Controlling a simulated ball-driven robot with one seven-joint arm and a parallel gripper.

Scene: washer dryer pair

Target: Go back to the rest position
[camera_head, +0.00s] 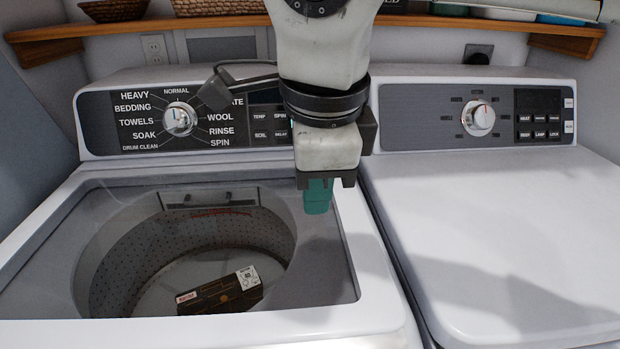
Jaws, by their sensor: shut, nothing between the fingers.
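My gripper (317,204) hangs down from my arm in the middle of the view, with its teal fingers together and empty. It is over the right side of the top-loading washer (355,215), near the edge of the drum opening. I cannot tell whether the fingertips touch anything. The washer's control panel (180,119) is partly hidden behind my arm and gripper body.
A dark box with a white label (222,291) lies inside the washer drum (130,270). A white dryer (500,225) stands close on the right, its top clear. A wooden shelf (460,21) with baskets (225,5) runs along the back wall.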

